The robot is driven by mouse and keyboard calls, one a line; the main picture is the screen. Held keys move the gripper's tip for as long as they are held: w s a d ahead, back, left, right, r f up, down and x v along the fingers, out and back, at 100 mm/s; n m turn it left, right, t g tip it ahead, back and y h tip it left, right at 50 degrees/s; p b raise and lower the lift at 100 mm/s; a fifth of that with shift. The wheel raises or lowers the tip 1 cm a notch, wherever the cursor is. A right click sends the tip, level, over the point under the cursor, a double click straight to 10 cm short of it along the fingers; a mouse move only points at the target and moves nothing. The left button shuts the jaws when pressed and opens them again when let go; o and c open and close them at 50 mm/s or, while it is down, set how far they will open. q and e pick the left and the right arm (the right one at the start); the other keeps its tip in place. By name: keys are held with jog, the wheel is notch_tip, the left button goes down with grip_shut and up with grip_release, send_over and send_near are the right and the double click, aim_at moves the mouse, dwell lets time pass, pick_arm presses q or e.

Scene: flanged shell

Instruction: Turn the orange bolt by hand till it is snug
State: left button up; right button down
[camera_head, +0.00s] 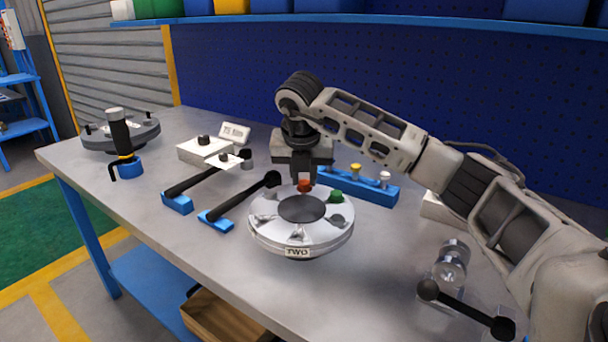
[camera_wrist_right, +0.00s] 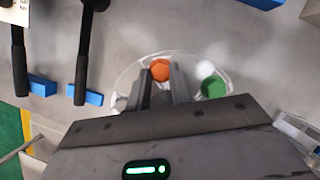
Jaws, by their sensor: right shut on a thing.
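The orange bolt (camera_head: 304,186) stands at the back of the rim of the round silver flanged shell (camera_head: 300,236), which carries a label reading "TWO". My right gripper (camera_head: 303,172) points down over the bolt, its fingers shut on it. In the right wrist view the orange hex head (camera_wrist_right: 160,70) shows at the tips of the fingers (camera_wrist_right: 163,82). A green bolt (camera_head: 336,196) sits on the rim to the right of it. Whether the orange head touches the rim is too small to tell. My left gripper is not in view.
Two black-handled tools (camera_head: 240,198) rest on blue holders left of the shell. A blue rack (camera_head: 362,188) with small bolts stands behind right. A dark flanged part (camera_head: 140,134) is at the far left. Clear tabletop lies in front left of the shell.

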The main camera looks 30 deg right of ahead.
jog(key=c, duration=1.2)
grip_release()
jog(key=shift+w+r, duration=0.1)
jog(key=shift+r, duration=0.25)
jog(key=shift+c, duration=0.2)
jog(key=shift+f, duration=0.1)
pick_arm(q)
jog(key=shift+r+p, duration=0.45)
jog(key=shift+p, duration=0.6)
pick_arm(e)
jog(key=v, duration=1.6)
